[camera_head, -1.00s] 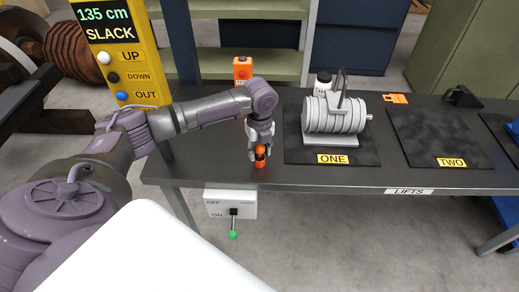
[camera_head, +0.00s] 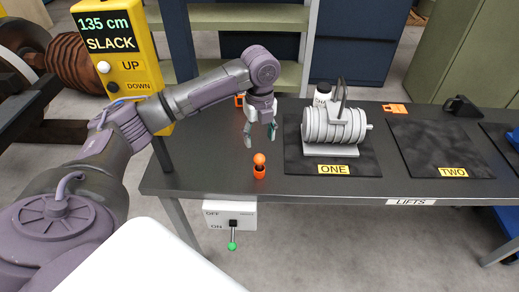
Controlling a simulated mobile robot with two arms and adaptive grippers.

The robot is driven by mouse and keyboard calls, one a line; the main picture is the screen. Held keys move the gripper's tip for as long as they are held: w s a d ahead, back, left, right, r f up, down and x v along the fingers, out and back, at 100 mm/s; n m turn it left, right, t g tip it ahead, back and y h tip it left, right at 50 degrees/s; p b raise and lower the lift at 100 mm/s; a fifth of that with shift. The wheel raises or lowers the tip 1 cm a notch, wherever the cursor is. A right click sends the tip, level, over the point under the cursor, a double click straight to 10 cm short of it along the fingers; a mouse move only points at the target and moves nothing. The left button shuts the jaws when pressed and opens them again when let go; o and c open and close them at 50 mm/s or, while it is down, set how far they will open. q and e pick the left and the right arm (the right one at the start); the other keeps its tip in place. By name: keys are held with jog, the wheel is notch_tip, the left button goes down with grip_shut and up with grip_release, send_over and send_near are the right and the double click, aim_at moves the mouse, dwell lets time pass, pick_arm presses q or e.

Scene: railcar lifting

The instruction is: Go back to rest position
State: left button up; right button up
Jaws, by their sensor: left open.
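My left gripper (camera_head: 261,133) hangs over the dark table (camera_head: 220,180), left of the mat marked ONE. Its fingers are apart and nothing is between them. A small orange object with a round top (camera_head: 259,166) stands upright on the table just below and in front of the gripper, apart from it. My right gripper is not in the view.
A grey ribbed drum with a handle (camera_head: 334,124) sits on mat ONE (camera_head: 300,163). Mat TWO (camera_head: 435,150) is bare. A yellow panel (camera_head: 117,50) reads 135 cm SLACK. A switch box with a green-tipped lever (camera_head: 230,215) hangs at the table's front.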

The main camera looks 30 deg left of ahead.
pick_arm(q)
jog(key=shift+r, duration=0.9)
jog(key=shift+f, duration=0.1)
